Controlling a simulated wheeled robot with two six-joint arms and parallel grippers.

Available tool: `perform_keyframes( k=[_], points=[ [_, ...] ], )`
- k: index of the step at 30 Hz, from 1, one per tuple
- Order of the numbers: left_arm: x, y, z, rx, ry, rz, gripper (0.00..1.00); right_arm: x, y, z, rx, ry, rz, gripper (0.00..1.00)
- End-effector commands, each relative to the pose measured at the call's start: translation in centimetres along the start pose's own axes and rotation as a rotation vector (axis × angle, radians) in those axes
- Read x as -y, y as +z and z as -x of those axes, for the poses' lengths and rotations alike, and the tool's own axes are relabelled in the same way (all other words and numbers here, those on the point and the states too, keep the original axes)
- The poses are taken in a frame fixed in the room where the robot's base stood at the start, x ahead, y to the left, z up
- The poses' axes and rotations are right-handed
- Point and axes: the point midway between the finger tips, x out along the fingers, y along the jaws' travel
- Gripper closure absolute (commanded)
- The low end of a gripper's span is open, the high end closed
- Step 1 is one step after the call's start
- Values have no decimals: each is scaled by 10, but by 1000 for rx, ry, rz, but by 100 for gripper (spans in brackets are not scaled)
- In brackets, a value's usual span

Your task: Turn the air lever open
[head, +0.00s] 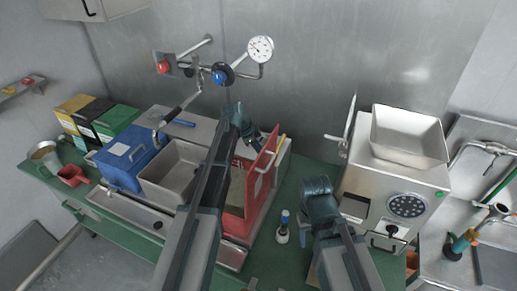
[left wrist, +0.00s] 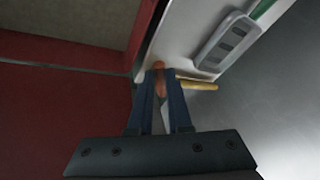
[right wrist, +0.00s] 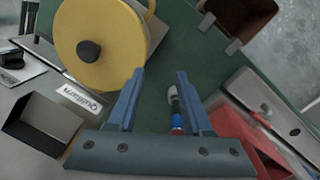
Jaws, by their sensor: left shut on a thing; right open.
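A thin yellow lever (head: 282,143) shows at the right side of the grey machine behind the red frame; I take it to be the air lever. In the left wrist view its yellow rod (left wrist: 198,85) sticks out to the right of an orange-red piece (left wrist: 159,78). My left gripper (left wrist: 160,82) is shut on that orange-red piece, and its fingers partly hide it. In the head view my left arm hides much of this spot. My right gripper (right wrist: 161,72) is open and empty; in the head view it hangs (head: 318,190) over the green bench.
The red frame (head: 231,224) stands close to my left gripper. A small bottle (head: 283,226) stands left of my right gripper. The steel grinder (head: 376,185) is to its right. A gauge (head: 261,48) and blue knob (head: 222,74) are on the wall.

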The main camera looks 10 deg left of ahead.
Motion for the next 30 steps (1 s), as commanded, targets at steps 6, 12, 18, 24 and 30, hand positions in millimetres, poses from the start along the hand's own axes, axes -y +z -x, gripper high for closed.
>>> perform_keyframes(
  k=[6, 12, 18, 24, 30],
  points=[
    [0, 0, 0, 0, 0, 0, 100, 0, 0, 0, 0, 0, 0, 50],
    [-5, -1, 1, 10, -15, 39, 100, 0, 0, 0, 0, 0, 0, 50],
    [-18, -4, 2, 47, -86, 209, 100, 0, 0, 0, 0, 0, 0, 50],
    [-22, -7, 2, 73, -137, 332, 100, 0, 0, 0, 0, 0, 0, 50],
    [-23, -8, 2, 79, -150, 361, 100, 0, 0, 0, 0, 0, 0, 50]
  ],
)
